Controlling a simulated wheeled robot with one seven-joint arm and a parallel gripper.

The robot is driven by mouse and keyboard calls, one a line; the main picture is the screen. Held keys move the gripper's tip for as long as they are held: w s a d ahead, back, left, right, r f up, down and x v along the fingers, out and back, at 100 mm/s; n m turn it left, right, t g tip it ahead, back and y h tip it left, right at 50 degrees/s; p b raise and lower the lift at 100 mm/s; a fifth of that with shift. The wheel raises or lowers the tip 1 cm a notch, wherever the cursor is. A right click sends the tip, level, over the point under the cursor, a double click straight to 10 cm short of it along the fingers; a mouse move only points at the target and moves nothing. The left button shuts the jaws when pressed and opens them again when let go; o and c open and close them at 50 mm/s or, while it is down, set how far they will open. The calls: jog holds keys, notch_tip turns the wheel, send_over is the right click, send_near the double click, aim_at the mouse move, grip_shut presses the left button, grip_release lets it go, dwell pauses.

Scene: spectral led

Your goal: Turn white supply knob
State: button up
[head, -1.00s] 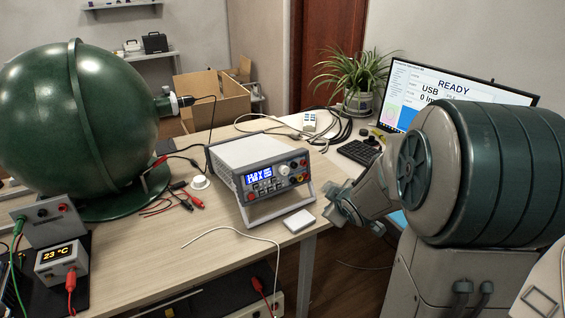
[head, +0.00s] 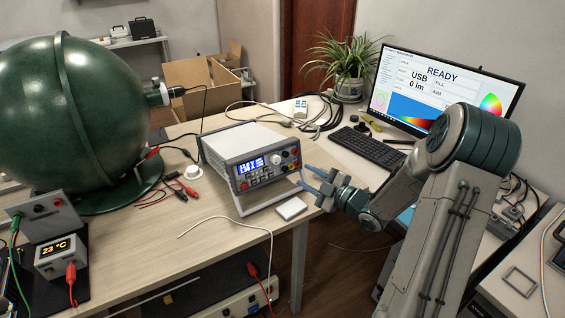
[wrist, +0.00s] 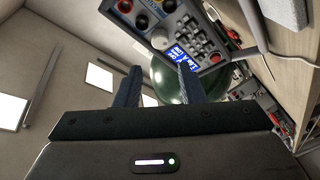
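The white supply (head: 240,141) stands tilted up on its stand on the desk, its lit blue display facing front. Its pale round knob (head: 278,163) is on the right part of the front panel, near several dark and red knobs or sockets. In the wrist view, the supply's panel (wrist: 190,22) shows at a slant at the top, with the pale knob (wrist: 160,39) beyond the fingers. My gripper (head: 305,179) is just right of the supply's front, fingers pointing at it. In the wrist view, my gripper (wrist: 158,76) has its fingers apart, with nothing between them.
A small white box (head: 291,208) lies at the desk edge below my gripper. A thin white cable (head: 225,219) curves in front of the supply. A keyboard (head: 368,148) and monitor (head: 440,85) are at right, a large green sphere (head: 70,110) at left.

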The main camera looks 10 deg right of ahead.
aim_at(278, 161)
jog(key=p+x, duration=0.1)
jog(key=x, duration=0.9)
jog(key=shift+w+a, duration=0.1)
jog(key=shift+w, duration=0.05)
jog(key=c, duration=0.7)
jog(key=shift+f, duration=0.15)
